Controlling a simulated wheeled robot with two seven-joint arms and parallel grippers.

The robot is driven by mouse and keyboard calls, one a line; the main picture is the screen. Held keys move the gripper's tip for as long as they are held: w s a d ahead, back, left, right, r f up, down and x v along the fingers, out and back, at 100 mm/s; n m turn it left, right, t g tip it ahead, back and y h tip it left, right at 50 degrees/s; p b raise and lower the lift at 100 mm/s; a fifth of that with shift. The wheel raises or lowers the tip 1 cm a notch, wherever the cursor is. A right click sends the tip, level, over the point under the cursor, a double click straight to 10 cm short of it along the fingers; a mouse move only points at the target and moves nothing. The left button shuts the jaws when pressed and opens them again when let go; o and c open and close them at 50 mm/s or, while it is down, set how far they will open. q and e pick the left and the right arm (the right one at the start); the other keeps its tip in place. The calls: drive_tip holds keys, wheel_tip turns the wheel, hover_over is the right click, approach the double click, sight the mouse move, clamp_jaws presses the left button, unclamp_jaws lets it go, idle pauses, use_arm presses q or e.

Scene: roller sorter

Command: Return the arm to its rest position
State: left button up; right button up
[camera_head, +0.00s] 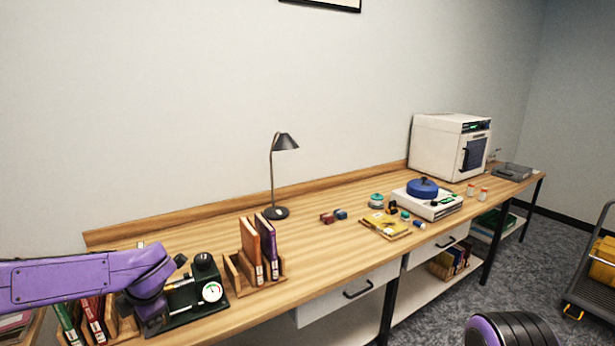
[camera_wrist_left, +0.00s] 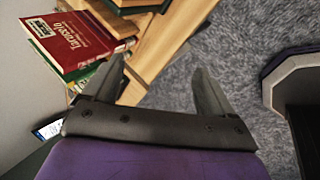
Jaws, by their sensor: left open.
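My left arm comes in from the left in the head view, a purple link ending in a dark joint over the front left of the wooden workbench (camera_head: 340,210). Its fingers do not show clearly there. In the left wrist view my left gripper (camera_wrist_left: 158,85) is open, its two dark fingers apart with nothing between them. Below it are the wooden bench edge and grey carpet. A red book (camera_wrist_left: 75,42) lies on other books to the left of the fingers. A purple and black rounded part at the bottom right of the head view is mine; no right gripper fingers show.
Upright books (camera_head: 258,248) in a wooden holder, a black lamp (camera_head: 278,212), a white device with a blue top (camera_head: 428,204) and a white machine (camera_head: 450,146) stand further right. A cart (camera_head: 590,290) is at far right.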

use_arm(q)
drive_tip(key=s+d+f+m+t+b, duration=0.15)
drive_tip(key=s+f+m, duration=0.3)
drive_tip(key=f, duration=0.45)
drive_tip(key=s+d+f+m+t+b, duration=0.1)
drive_tip(key=s+d+f+m, duration=0.25)
drive_tip(key=f+m, duration=0.35)
drive_tip(key=s+d+f+m+t+b, duration=0.1)
drive_tip(key=s+f+m, duration=0.35)
drive_tip(key=f, duration=0.55)
drive_tip(key=s+f+m+g+b, duration=0.1)
drive_tip(key=s+f+m, duration=0.1)
drive_tip(key=s, duration=0.5)
drive_tip(key=s+f+m+g+h, duration=0.1)
drive_tip(key=s+f+m, duration=0.1)
drive_tip(key=s+f, duration=0.3)
drive_tip(key=s+f+m+g+h+b, duration=0.1)
drive_tip(key=s+f, duration=0.3)
drive_tip(key=s, duration=0.5)
drive_tip(key=shift+a+m+b, duration=0.2)
drive_tip(key=shift+m+b, duration=0.15)
drive_tip(key=shift+m, duration=0.25)
drive_tip(key=shift+g, duration=0.25)
